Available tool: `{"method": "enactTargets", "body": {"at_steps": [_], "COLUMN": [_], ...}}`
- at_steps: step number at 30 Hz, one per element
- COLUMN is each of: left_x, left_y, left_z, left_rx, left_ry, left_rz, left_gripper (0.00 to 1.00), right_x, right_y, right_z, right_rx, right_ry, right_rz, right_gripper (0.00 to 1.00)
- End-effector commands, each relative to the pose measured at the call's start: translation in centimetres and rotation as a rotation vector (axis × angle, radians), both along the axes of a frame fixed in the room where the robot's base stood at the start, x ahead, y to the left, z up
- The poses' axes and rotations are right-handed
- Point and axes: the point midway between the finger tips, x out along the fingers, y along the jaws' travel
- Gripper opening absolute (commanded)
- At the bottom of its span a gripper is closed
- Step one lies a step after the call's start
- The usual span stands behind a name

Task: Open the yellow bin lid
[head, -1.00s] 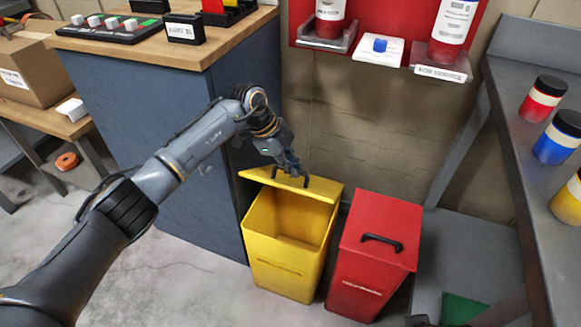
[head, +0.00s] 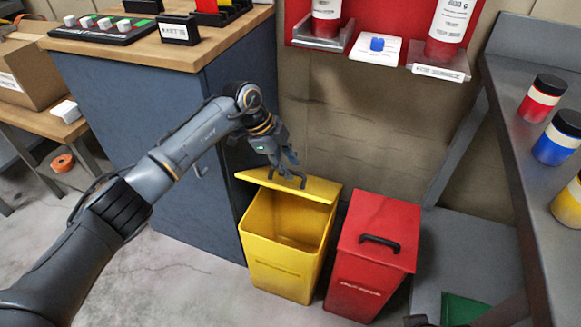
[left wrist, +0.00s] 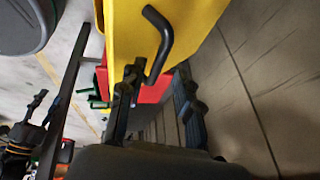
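The yellow bin (head: 285,268) stands on the floor beside the blue-grey cabinet, and I see into its empty-looking inside. Its yellow lid (head: 322,191) is raised, tilted up at the back. A black handle (head: 289,180) sits on the lid. My left gripper (head: 284,163) is at the handle from above and behind. In the left wrist view its fingers (left wrist: 160,88) are apart, with the black handle (left wrist: 160,42) just beyond the fingertips; I cannot tell whether they touch.
A red bin (head: 366,268) with a closed lid stands close on the right. The cabinet (head: 190,130) borders the left side, the wall (head: 390,130) is behind. A grey bench (head: 500,110) with several striped jars is at right. Floor at the front left is clear.

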Motion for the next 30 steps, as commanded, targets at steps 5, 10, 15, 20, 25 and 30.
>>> {"method": "enactTargets", "body": {"at_steps": [5, 10, 15, 20, 25, 30], "left_x": [0.0, -0.2, -0.3, -0.3, -0.6, -2.7], "left_y": [1.4, 2.2, 2.5, 2.5, 1.4, -5.1], "left_z": [3.0, 4.9, 5.4, 5.4, 5.2, 5.4], "left_rx": [0.002, 0.002, 0.002, 0.002, -0.038, -0.325], "left_ry": [-0.004, -0.001, 0.000, 0.000, -0.010, -0.092], "left_rz": [0.001, -0.001, 0.000, -0.001, -0.023, -0.127], "left_gripper": [0.34, 0.34, 0.34, 0.34, 0.34, 0.34], "right_x": [0.0, -0.1, -0.1, -0.1, -0.1, -0.1], "right_y": [0.0, 0.0, 0.0, 0.0, 0.0, 0.0], "right_z": [0.0, 0.0, 0.0, 0.0, 0.0, 0.0], "right_rx": [0.000, -0.001, -0.001, -0.001, -0.001, -0.001], "right_ry": [0.001, 0.002, 0.002, 0.002, 0.002, 0.002], "right_rz": [0.000, 0.001, 0.001, 0.001, 0.001, 0.001], "right_gripper": [0.40, 0.40, 0.40, 0.40, 0.40, 0.40]}}
